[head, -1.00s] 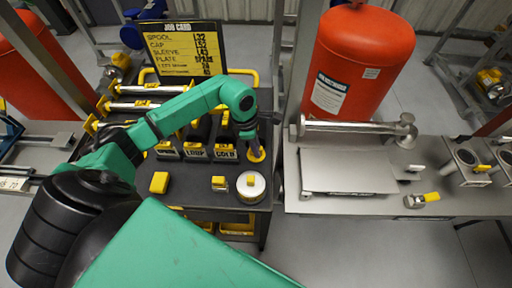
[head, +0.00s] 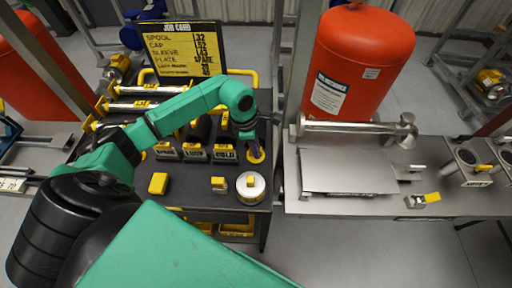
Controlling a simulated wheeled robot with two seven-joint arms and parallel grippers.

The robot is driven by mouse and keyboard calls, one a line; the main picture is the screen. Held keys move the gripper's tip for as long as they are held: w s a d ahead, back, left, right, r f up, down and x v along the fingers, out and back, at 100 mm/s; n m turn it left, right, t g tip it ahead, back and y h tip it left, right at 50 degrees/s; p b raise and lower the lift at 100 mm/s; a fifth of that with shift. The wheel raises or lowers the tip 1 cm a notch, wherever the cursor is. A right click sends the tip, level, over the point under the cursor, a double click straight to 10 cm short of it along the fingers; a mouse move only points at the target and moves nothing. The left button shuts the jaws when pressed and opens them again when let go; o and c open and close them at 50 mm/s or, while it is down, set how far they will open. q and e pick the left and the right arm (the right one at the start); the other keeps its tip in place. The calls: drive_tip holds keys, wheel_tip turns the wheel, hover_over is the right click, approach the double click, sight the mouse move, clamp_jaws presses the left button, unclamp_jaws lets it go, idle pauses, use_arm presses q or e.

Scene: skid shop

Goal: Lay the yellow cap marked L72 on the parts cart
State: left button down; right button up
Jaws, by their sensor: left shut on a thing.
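The parts cart (head: 190,200) has a dark top and stands left of the steel bench. My left gripper (head: 253,146) points down over its right edge, beside the labelled holders. It is shut on a yellow round piece (head: 256,156), which looks like the cap. The piece is at or just above the cart top; I cannot tell if it touches. No L72 mark is readable on it. My right gripper is not in view.
On the cart are a yellow block (head: 158,183), a small grey-and-yellow part (head: 219,184), a white round part (head: 250,187) and a job card (head: 181,48). The steel bench (head: 350,205) and a red tank (head: 358,65) are on the right. The cart's front strip has free room.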

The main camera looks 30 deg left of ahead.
use_arm(q)
drive_tip(key=shift+a+b+x, duration=0.2)
drive_tip(key=shift+b+x, duration=0.8)
drive_tip(key=shift+x, duration=0.1)
drive_tip(key=shift+s, duration=0.1)
drive_tip(key=shift+f+b, duration=0.7)
drive_tip(key=shift+b, duration=0.05)
drive_tip(key=shift+f+b, duration=0.35)
drive_tip(key=shift+b, duration=0.1)
drive_tip(key=c, duration=0.6)
unclamp_jaws()
drive_tip(key=shift+c, duration=0.2)
